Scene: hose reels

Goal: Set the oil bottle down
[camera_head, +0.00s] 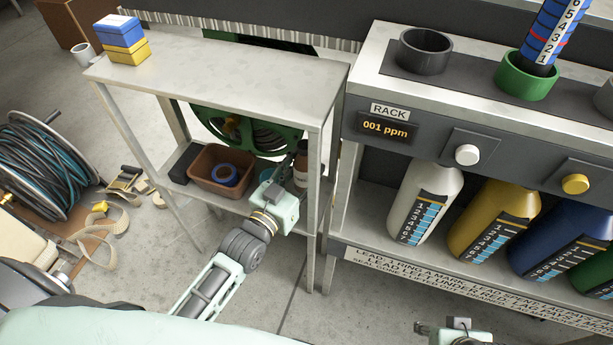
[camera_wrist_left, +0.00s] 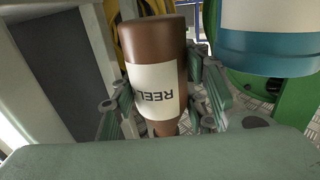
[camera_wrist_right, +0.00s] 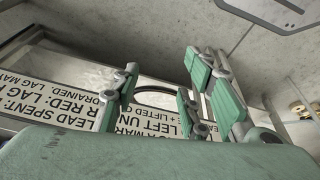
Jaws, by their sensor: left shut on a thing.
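The oil bottle (camera_head: 301,168) is brown with a white label and is at the right end of the small bench's lower shelf (camera_head: 238,203). In the left wrist view the bottle (camera_wrist_left: 155,50) fills the space between the fingers, its label reading "REEL" upside down. My left gripper (camera_wrist_left: 165,98) is shut on it, with a finger on each side. In the head view my left gripper's housing partly covers the bottle. Whether its base touches the shelf is hidden. My right gripper (camera_wrist_right: 165,95) is open and empty, low in front of the rack's lettered front edge.
A brown bin (camera_head: 207,180) with a blue roll sits on the lower shelf. A blue-and-white container (camera_wrist_left: 268,35) stands close beside the bottle. A bench leg (camera_head: 312,240) is just right of my left gripper. The rack (camera_head: 365,85) with large bottles stands further right.

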